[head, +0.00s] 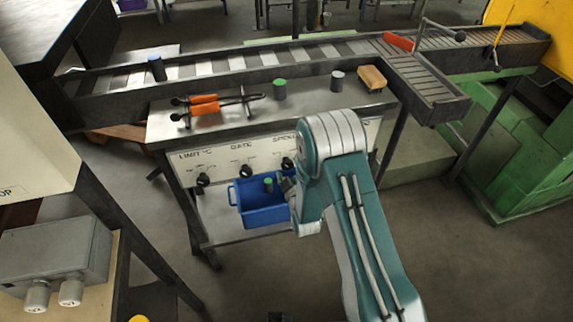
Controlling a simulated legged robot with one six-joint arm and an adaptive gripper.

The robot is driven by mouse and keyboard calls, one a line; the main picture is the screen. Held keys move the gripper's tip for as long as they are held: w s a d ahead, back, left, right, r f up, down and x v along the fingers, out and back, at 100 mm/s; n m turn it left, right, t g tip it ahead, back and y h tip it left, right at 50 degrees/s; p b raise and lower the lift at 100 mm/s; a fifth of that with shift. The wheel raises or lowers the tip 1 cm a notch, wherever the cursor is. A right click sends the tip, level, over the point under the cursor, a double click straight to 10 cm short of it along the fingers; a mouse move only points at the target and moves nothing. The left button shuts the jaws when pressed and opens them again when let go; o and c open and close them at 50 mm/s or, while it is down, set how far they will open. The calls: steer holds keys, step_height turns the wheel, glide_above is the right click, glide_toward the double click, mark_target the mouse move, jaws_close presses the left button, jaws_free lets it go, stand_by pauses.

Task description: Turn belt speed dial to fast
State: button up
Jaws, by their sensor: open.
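The control panel (225,163) on the front of the steel table carries black knobs. The speed dial (287,163) sits under a label starting "SPEE", the rest of which my arm hides. Its pointer setting is too small to read. My gripper (286,187) is just below this dial, in front of the panel and over the blue bin. It is open, and its fingers are small and partly hidden by my wrist. I cannot tell whether it touches anything.
The limit knob (203,180) and gate knob (246,171) are to the left. A conveyor runs behind.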

steer(key=shift+x, duration=0.8)
steer(key=c, duration=1.2)
steer(key=shift+o, duration=0.3)
